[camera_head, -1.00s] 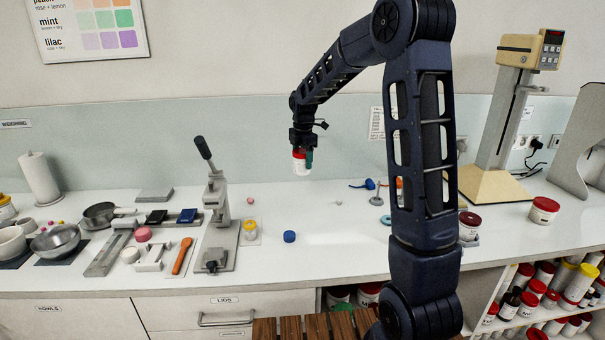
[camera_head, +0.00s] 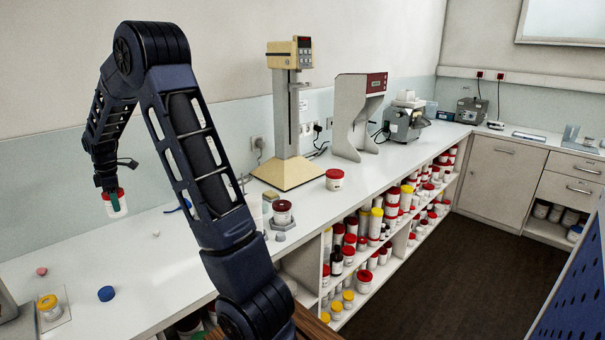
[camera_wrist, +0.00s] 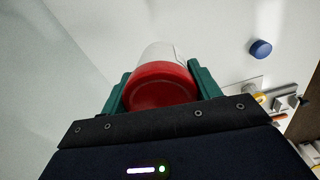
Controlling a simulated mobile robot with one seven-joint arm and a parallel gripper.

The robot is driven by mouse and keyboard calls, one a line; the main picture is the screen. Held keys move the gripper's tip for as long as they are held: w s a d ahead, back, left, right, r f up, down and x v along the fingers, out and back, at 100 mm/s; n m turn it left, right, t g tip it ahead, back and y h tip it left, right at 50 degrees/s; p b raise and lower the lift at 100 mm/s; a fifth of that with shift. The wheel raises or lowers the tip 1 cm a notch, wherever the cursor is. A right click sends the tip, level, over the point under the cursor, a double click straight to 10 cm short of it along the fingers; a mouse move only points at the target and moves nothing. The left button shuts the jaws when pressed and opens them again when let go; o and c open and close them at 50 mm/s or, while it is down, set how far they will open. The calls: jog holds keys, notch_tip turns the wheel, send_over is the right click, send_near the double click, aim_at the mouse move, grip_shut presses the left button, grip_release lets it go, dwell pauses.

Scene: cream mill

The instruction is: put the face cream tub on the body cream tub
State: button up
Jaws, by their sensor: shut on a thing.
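My gripper (camera_head: 110,192) is shut on a white tub with a red lid (camera_head: 117,208), likely the face cream tub, held above the counter at the left. In the wrist view the red lid (camera_wrist: 160,88) sits between the green fingers of my gripper (camera_wrist: 164,82), and the tub's white side shows beyond it. A white tub with a red lid (camera_head: 334,184) stands on the counter by the mixer, and a tub with a darker red lid (camera_head: 282,217) stands nearer. No label is readable, so I cannot tell which is the body cream tub.
A cream-coloured stand mixer (camera_head: 287,172) and a grey machine (camera_head: 354,125) stand along the wall. A blue cap (camera_head: 106,293) and a yellow-lidded jar (camera_head: 49,312) lie at the left. Shelves below hold many tubs. The counter (camera_head: 395,165) right of the red-lidded tub is clear.

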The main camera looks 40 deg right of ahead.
jog(key=w+d+f+m, duration=0.2)
jog(key=d+f+m, duration=0.1)
jog(key=d+m, duration=0.1)
jog(key=w+d+f+m, duration=0.2)
jog(key=d+f+m, duration=0.2)
jog(key=d, duration=0.1)
jog(key=w+d+f+m, duration=0.3)
jog(key=d+m, duration=0.1)
jog(key=shift+d+f+h, duration=0.2)
jog(key=shift+d+h, duration=0.05)
jog(key=shift+h, duration=0.05)
jog(key=d+r, duration=0.1)
jog(key=d, duration=0.4)
jog(key=w+d+r, duration=0.1)
jog(key=d, duration=0.3)
jog(key=w+d, duration=0.1)
jog(key=d, duration=0.4)
jog(key=shift+d+r, duration=0.3)
jog(key=shift+r, duration=0.1)
jog(key=s+d+r+n, duration=0.1)
jog(key=d+r, duration=0.2)
jog(key=d, duration=1.3)
notch_tip(320, 180, up, 19)
jog(key=n, duration=0.2)
send_over(336, 172)
notch_tip(336, 172, down, 19)
jog(key=shift+a+f, duration=0.1)
jog(key=shift+a, duration=0.05)
